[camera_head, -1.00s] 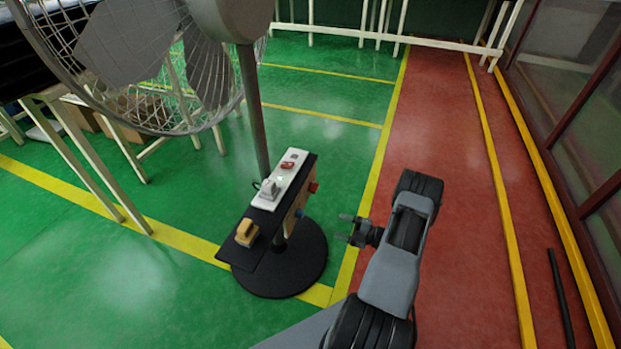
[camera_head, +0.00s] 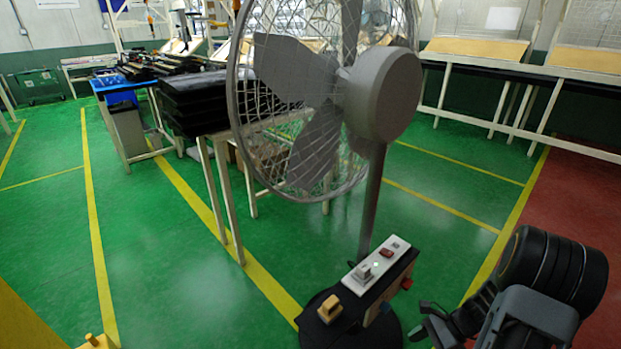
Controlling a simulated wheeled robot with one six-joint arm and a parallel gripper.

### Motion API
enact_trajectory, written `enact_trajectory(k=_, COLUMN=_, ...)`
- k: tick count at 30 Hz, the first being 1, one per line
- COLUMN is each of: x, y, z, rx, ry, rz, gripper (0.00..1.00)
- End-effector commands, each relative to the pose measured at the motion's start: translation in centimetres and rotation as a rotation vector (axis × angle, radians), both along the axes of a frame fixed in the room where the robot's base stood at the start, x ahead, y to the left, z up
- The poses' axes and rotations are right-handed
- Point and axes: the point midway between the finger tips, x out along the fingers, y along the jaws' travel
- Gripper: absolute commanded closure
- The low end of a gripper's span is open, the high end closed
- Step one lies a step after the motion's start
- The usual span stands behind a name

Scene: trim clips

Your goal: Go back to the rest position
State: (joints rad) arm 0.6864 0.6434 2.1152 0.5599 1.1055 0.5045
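My gripper (camera_head: 421,319) is at the lower right, just right of the fan stand's small black shelf (camera_head: 398,271). Its two dark fingers are apart with nothing seen between them. My arm folds in from the right edge. A red piece (camera_head: 407,283) sticks out from the shelf's right side. The bottom of the stand's round base is cut off by the frame.
A large fan (camera_head: 385,95) stands above the shelf on a grey pole. A table with stacked black parts (camera_head: 195,105) is behind it to the left. Benches (camera_head: 480,75) line the back right. Green floor (camera_head: 190,270) is open at the left. A yellow object (camera_head: 30,320) fills the lower left corner.

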Motion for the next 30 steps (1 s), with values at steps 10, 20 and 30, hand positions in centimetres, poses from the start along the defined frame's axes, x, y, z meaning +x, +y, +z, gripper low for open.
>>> enact_trajectory(k=10, x=-1.3, y=3.9, z=20.4, rx=-0.418, ry=-0.549, rz=1.040, gripper=0.36)
enact_trajectory(k=20, x=-2.7, y=8.8, z=33.9, rx=-0.686, ry=-0.837, rz=1.417, gripper=0.36)
enact_trajectory(k=30, x=-2.9, y=11.3, z=38.9, rx=-0.751, ry=-0.980, rz=1.476, gripper=0.36)
